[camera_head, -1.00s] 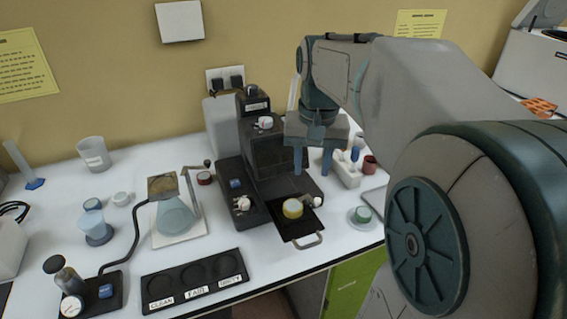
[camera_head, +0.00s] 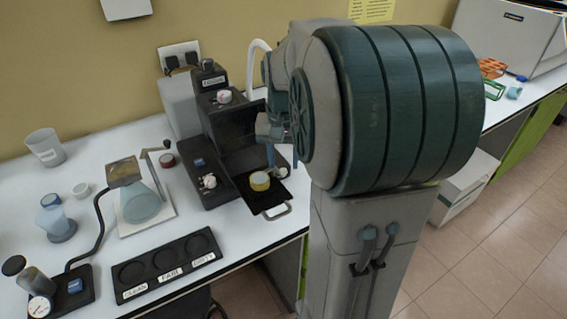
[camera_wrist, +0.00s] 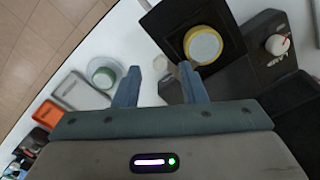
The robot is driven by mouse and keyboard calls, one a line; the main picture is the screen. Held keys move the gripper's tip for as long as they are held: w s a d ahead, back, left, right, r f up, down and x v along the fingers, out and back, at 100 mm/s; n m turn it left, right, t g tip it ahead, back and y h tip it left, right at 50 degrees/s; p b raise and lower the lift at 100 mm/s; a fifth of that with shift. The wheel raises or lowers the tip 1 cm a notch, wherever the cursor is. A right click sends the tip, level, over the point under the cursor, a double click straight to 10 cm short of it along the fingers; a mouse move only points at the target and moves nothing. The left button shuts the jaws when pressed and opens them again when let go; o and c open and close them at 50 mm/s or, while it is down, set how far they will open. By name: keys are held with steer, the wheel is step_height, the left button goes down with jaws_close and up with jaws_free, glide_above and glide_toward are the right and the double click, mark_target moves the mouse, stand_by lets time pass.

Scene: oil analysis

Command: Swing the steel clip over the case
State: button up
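The round case (camera_head: 260,181), with a yellow rim and pale top, sits on a black pull-out tray (camera_head: 268,205) with a metal handle. It also shows in the wrist view (camera_wrist: 203,45). My gripper (camera_wrist: 160,88) is open, with two blue-grey fingers apart. A small pale piece (camera_wrist: 168,91) shows between the fingers, beside the tray; I cannot tell whether it is the steel clip or whether a finger touches it. The case lies just beyond the right finger in the wrist view. In the head view my gripper (camera_head: 270,153) is partly hidden by my arm, behind the case.
The black machine (camera_head: 228,135) with white knobs stands behind the tray. A dish with a green top (camera_wrist: 103,76) lies left of my fingers in the wrist view. A black labelled rack (camera_head: 168,266), a flask (camera_head: 140,203) and a beaker (camera_head: 45,147) stand to the left.

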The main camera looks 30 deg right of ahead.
mark_target(281, 171)
steer(key=shift+f, duration=0.9)
jaws_close()
steer(key=shift+a+m, duration=0.4)
steer(key=shift+m, duration=0.8)
jaws_free()
steer(key=shift+r, duration=0.15)
step_height(281, 171, up, 14)
steer(key=p, duration=0.1)
steer(key=shift+f, duration=0.2)
